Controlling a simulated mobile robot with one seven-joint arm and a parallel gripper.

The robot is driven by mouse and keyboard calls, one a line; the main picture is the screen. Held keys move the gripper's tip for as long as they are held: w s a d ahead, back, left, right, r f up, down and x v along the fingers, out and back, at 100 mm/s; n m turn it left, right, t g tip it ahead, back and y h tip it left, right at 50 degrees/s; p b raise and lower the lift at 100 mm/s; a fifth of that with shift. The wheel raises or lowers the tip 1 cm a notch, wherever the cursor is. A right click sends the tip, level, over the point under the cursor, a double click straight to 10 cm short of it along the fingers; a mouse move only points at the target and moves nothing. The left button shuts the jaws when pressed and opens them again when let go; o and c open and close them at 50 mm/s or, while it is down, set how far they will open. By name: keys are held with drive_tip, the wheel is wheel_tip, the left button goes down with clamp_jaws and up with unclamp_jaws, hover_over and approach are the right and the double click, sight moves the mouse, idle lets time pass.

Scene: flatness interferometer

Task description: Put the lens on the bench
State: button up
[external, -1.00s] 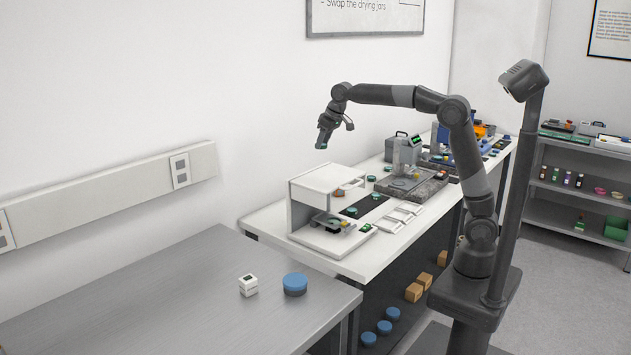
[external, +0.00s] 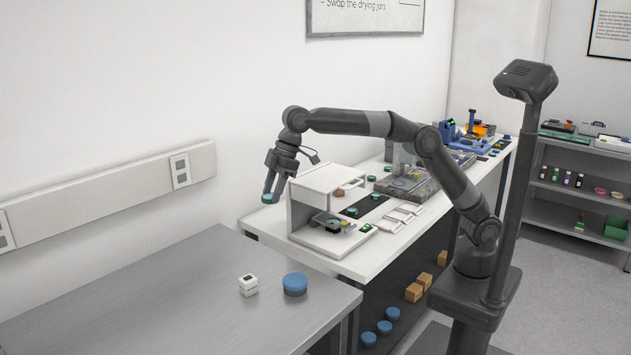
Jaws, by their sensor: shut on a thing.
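My gripper (external: 270,196) points down beside the left end of the white instrument, above the left end of the white-topped bench (external: 262,222). It is shut on a small teal-blue piece, which I take to be the lens (external: 267,199); it is small and partly hidden by the fingers. The piece appears to be held above the bench top, apart from it. The white instrument (external: 322,178) stands on the bench with an open front.
Several small teal discs lie on a dark strip (external: 372,201) right of the instrument, by white trays (external: 405,212). A grey table (external: 170,300) in front carries a white box (external: 248,285) and a blue-lidded round container (external: 295,284). Most of that table is clear.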

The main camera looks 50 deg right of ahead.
drive_tip(key=s+a+n, duration=0.1)
drive_tip(key=s+a, duration=0.3)
drive_tip(key=s, duration=0.1)
wheel_tip(320, 180, down, 18)
drive_tip(key=shift+w+g, duration=0.3)
drive_tip(key=shift+w, duration=0.05)
drive_tip(key=shift+a+f, duration=0.15)
drive_tip(key=s+a+f, duration=0.2)
drive_tip(key=a, duration=0.1)
drive_tip(key=s+a+f, duration=0.2)
drive_tip(key=a, duration=0.1)
drive_tip(key=s+a+f, duration=0.2)
drive_tip(key=a+f, duration=0.1)
drive_tip(key=a, duration=0.1)
drive_tip(key=shift+s+f, duration=0.1)
drive_tip(key=shift+s, duration=0.15)
wheel_tip(320, 180, down, 2)
drive_tip(key=shift+w+d+f, duration=0.1)
drive_tip(key=shift+w+f, duration=0.05)
drive_tip(key=shift+f, duration=0.5)
